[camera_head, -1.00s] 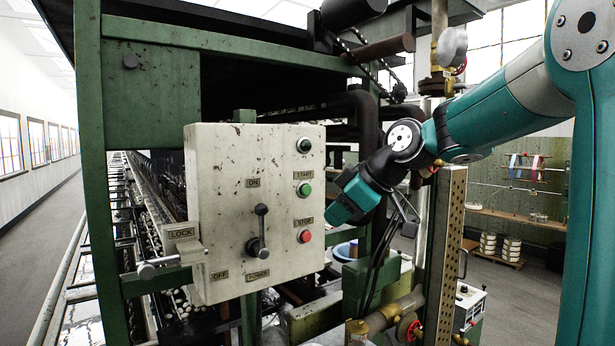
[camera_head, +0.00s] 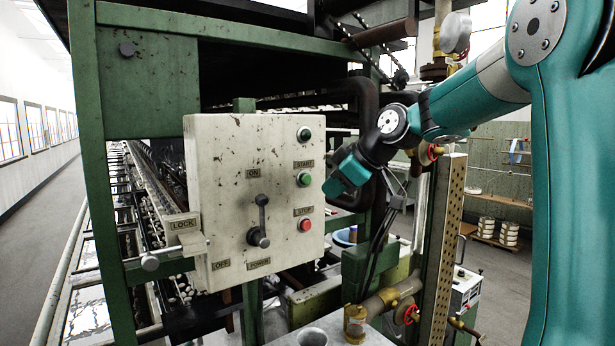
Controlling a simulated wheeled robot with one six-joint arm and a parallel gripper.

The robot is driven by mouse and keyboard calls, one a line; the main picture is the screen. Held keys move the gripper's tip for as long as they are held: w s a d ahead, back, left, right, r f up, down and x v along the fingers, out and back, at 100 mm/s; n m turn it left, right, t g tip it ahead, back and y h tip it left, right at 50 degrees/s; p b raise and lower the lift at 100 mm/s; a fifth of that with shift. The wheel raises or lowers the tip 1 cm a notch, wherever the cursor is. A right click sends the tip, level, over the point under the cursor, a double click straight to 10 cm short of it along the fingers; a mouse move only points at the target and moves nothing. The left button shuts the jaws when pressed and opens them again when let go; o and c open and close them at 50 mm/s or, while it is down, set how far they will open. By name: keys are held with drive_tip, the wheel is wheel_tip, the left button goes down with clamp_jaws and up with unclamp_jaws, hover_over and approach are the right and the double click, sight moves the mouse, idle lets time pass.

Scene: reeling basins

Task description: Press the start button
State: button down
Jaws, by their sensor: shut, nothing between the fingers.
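The green start button (camera_head: 304,180) sits on the right part of a worn white control box (camera_head: 222,180), under a START label. The red stop button (camera_head: 305,225) is below it, and another green round button or lamp (camera_head: 304,134) is above it. A power lever (camera_head: 260,222) with a dark knob stands left of the stop button, between ON and OFF labels. My gripper (camera_head: 330,188) is shut and empty, just right of the box's right edge. It points left and down toward the box. A gap shows between it and the start button; its exact depth is hard to tell.
A lock handle (camera_head: 165,257) sticks out at the box's lower left. Green machine frame posts (camera_head: 100,180) stand behind. Pipes with a red valve wheel (camera_head: 407,313) and a perforated column (camera_head: 440,250) are to the right. A metal cup (camera_head: 312,337) shows at the bottom.

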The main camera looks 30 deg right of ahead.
sight(301, 196)
drive_tip(key=shift+w+a+p, duration=0.1)
drive_tip(key=shift+w+p, duration=0.3)
drive_tip(key=shift+w, duration=1.7)
idle(0.4)
drive_tip(key=shift+w, duration=0.4)
drive_tip(key=shift+w, duration=0.45)
idle(0.6)
drive_tip(key=shift+s, duration=0.1)
drive_tip(key=shift+s+b, duration=0.35)
drive_tip(key=shift+s, duration=0.45)
drive_tip(key=s+b, duration=0.2)
drive_tip(key=s, duration=0.3)
idle(0.3)
